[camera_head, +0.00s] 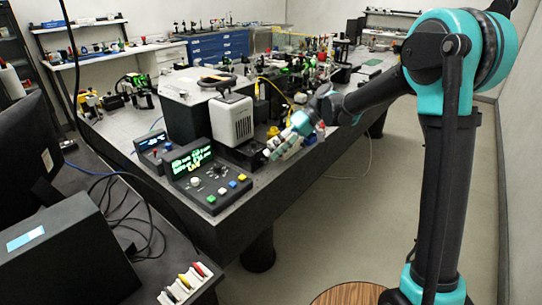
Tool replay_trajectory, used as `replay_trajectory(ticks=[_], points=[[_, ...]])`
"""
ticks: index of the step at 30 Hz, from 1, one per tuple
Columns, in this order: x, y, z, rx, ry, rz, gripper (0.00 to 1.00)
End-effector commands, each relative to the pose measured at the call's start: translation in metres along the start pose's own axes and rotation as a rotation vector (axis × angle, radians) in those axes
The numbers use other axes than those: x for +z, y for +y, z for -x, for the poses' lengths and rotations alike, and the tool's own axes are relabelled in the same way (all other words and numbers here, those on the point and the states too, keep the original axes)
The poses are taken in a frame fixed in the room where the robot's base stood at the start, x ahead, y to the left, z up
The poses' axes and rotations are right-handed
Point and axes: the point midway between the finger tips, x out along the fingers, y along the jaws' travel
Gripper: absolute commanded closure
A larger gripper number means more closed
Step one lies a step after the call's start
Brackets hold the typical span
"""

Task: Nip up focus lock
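My arm reaches in from the right, and my gripper (278,148) is at the front edge of the optical bench (240,215). It is just right of the white vented box (232,120) and a dark low mount beneath it. My gripper is small here, and I cannot tell whether its fingers are open or shut or touch anything. I cannot make out the focus lock; it may be too small or hidden behind my gripper.
A control box (207,176) with a lit green display and coloured buttons stands left of my gripper, with a smaller display unit (153,146) beside it. Crowded optics (310,70) fill the bench behind. A yellow cable (277,88) loops nearby.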

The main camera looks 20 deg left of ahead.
Motion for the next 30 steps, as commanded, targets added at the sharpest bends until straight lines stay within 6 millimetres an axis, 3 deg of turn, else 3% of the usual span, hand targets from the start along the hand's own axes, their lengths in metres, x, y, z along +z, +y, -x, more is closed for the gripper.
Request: replay_trajectory(ticks=[6,13,19,30], points=[[0.000,0.000,0.047,0.000,0.001,-0.002,0.65],[0.000,0.001,0.085,0.000,0.001,-0.001,0.65],[0.000,0.000,0.098,0.000,0.001,-0.001,0.65],[0.003,0.001,0.099,0.008,0.002,-0.007,0.65]])
